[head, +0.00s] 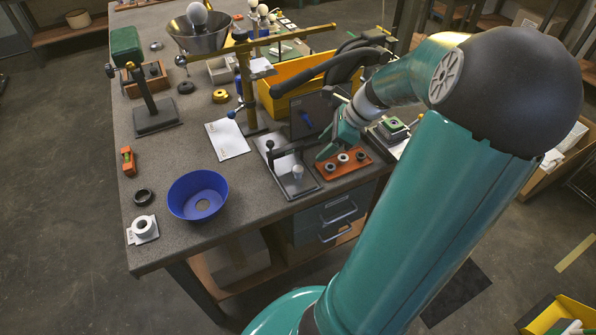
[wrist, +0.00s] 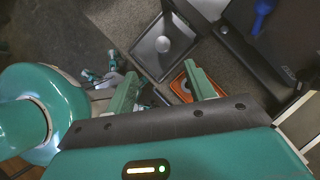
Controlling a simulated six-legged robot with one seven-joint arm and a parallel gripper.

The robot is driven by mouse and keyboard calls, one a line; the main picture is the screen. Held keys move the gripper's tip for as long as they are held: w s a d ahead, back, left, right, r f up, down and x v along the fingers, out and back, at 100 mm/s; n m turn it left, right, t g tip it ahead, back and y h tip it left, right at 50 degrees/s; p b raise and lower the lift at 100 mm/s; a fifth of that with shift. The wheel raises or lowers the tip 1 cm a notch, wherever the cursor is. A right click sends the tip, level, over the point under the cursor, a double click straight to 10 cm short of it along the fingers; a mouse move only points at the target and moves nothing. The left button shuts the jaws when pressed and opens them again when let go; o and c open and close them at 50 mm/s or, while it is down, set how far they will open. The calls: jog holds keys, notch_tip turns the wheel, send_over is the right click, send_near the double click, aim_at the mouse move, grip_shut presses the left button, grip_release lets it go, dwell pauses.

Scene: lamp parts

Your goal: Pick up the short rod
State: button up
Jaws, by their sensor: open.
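My gripper (head: 336,143) is open and empty above the front edge of the bench, over an orange-brown tray (head: 322,176). The tray holds a few small upright round pieces, pale and dark, in a row. I cannot tell for sure which piece is the short rod. In the wrist view the two teal fingers of my gripper (wrist: 160,74) are spread apart. The tray (wrist: 206,86) shows beside the right finger there, partly hidden by it.
A metal-plated stand (head: 306,187) with a black arm is just left of the tray. A blue bowl (head: 197,194), a white sheet (head: 227,139) and a tall brass-coloured stand (head: 246,85) are further left. A yellow bin (head: 296,72) is behind.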

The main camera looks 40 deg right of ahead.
aim_at(298, 168)
jog(key=x, duration=0.8)
jog(key=shift+w+a+f, duration=0.1)
jog(key=shift+w+a, duration=0.05)
jog(key=shift+w, duration=0.05)
jog(key=x, duration=0.5)
jog(key=shift+d, duration=0.25)
jog(key=c, duration=1)
